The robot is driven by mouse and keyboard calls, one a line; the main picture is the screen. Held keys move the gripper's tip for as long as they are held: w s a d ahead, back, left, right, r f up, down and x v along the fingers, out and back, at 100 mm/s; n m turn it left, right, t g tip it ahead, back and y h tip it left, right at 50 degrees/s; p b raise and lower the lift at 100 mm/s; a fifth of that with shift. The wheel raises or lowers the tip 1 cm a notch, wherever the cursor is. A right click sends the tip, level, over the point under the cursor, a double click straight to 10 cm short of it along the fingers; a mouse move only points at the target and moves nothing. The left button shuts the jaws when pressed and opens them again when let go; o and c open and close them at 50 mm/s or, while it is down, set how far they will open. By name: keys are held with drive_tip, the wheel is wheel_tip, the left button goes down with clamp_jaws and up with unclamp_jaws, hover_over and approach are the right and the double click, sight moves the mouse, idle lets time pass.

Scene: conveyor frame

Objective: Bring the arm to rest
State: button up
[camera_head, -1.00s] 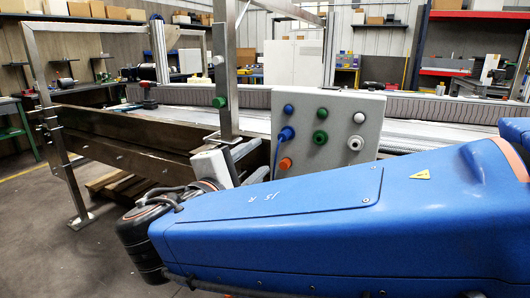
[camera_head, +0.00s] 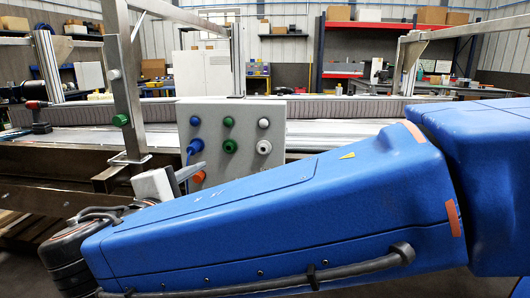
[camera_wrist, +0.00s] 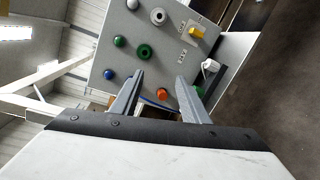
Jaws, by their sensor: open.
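My gripper (camera_head: 190,175) is at the low left end of my blue arm in the head view, in front of the lower left part of a grey control box. In the wrist view my gripper (camera_wrist: 160,80) has its two grey fingers apart, with nothing between them that I can see held. The grey control box (camera_head: 222,158) carries blue, green, white and orange buttons. In the wrist view the box (camera_wrist: 175,55) appears tilted beyond the fingertips, with an orange button near the gap. Whether the fingers touch the box cannot be told.
The conveyor (camera_head: 345,132) runs across behind the box. A metal post (camera_head: 127,85) with a green knob stands left of it. A red and black tool (camera_head: 38,115) lies on the conveyor at left. Shelves (camera_head: 375,28) stand at the back.

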drive_tip(key=w+d+f+m+g+h, duration=0.15)
drive_tip(key=d+f+m+g, duration=0.3)
drive_tip(key=d, duration=1.05)
drive_tip(key=w+d+f+m+g+h, duration=0.15)
drive_tip(key=d+f+m+g, duration=0.35)
drive_tip(key=d, duration=1.1)
drive_tip(key=s+d+f+m+g+y, duration=0.1)
drive_tip(key=s+d+f+m+y, duration=0.5)
drive_tip(key=s+d+f+m, duration=0.3)
drive_tip(key=s+d+f, duration=0.3)
drive_tip(key=s+d, duration=0.1)
drive_tip(key=s, duration=0.1)
drive_tip(key=shift+s+f+g, duration=0.15)
drive_tip(key=shift+f+g, duration=0.2)
